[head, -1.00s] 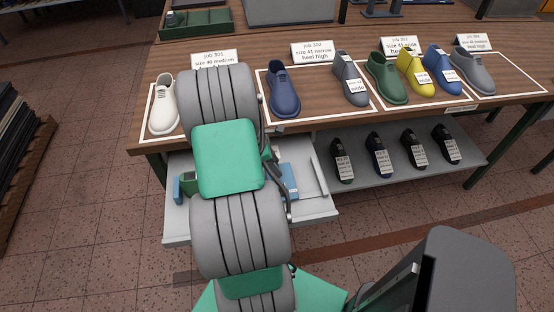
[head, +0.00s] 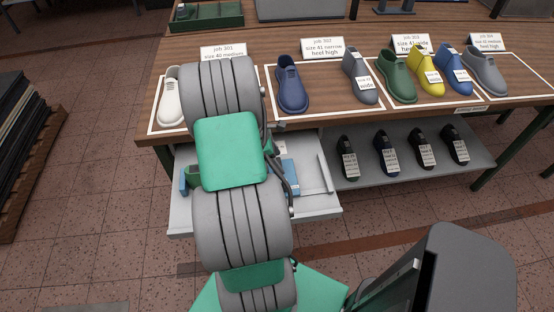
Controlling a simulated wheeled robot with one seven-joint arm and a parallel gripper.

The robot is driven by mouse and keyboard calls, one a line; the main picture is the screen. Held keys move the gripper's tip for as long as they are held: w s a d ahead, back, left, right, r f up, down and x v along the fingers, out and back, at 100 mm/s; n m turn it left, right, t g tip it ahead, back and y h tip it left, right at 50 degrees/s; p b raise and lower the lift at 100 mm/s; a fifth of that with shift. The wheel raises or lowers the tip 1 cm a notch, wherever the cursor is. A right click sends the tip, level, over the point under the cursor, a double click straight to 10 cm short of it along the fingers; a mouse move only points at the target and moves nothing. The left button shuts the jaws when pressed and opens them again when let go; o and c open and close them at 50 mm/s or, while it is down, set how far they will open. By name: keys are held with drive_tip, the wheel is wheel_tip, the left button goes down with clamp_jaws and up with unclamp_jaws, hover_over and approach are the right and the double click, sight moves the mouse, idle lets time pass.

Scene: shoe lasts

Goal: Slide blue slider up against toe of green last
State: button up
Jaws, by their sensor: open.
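A grey drawer or tray (head: 313,208) sticks out below the table's left part. In it, a small blue piece (head: 183,182) stands at the left beside a green piece (head: 194,172), mostly hidden by my arm. A second blue piece (head: 289,177) lies right of my arm. I cannot tell which blue piece is the slider, nor whether the green piece is the green last. A green shoe-shaped last (head: 399,82) also stands on the table. My arm reaches over the drawer and hides its middle. My gripper is hidden behind the arm.
On the table (head: 330,112) stand a white last (head: 172,104), a blue last (head: 291,92), grey, yellow and other lasts, with job cards behind. Several dark shoes sit on a lower shelf (head: 370,178). A pallet stack (head: 20,140) is at far left. The floor in front is open.

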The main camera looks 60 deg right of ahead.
drive_tip(key=v, duration=0.7)
drive_tip(key=shift+w+a+r, duration=0.1)
drive_tip(key=shift+r, duration=0.1)
